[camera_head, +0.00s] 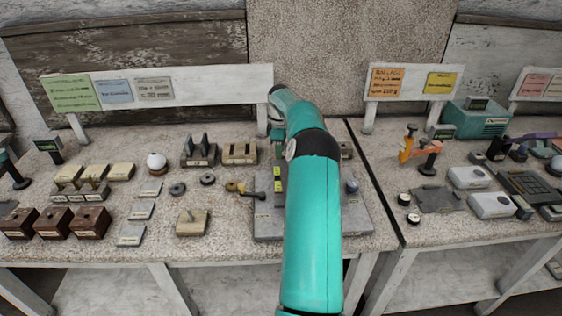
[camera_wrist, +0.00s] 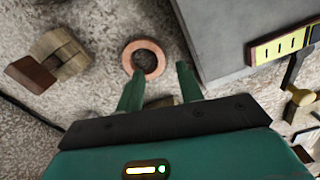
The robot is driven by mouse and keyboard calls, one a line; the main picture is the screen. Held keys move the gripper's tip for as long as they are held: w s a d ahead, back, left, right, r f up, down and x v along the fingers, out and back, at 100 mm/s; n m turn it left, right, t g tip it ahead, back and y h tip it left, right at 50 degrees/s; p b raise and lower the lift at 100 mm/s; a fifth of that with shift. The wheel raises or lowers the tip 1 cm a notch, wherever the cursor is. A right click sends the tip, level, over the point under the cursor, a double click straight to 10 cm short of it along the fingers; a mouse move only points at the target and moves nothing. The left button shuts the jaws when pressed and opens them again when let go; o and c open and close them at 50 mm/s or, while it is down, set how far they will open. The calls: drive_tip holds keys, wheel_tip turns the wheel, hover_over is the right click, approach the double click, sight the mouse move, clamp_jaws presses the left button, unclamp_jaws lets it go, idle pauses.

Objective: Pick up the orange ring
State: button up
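The orange ring (camera_wrist: 126,57) lies flat on the speckled tabletop in the wrist view, a copper-coloured ring with a dark open centre. My gripper (camera_wrist: 159,69) is open, its two green fingers apart with nothing held between them. In the picture, the ring sits just above the fingertips, nearer the left finger, which is close to its lower edge. I cannot tell the height gap between the fingers and the ring. In the head view my teal arm reaches over the table, and the gripper and the orange ring cannot be seen there.
In the wrist view a grey block (camera_wrist: 222,35) stands close right of the right finger. A wooden piece (camera_wrist: 62,50) and a brown block (camera_wrist: 30,74) lie left. The head view shows a grey platform (camera_head: 268,222) beside my arm and wooden holders (camera_head: 193,222) further left.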

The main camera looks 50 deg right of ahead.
wheel_tip(320, 180, down, 5)
drive_tip(key=shift+f, duration=0.1)
clamp_jaws()
drive_tip(key=shift+r, duration=0.25)
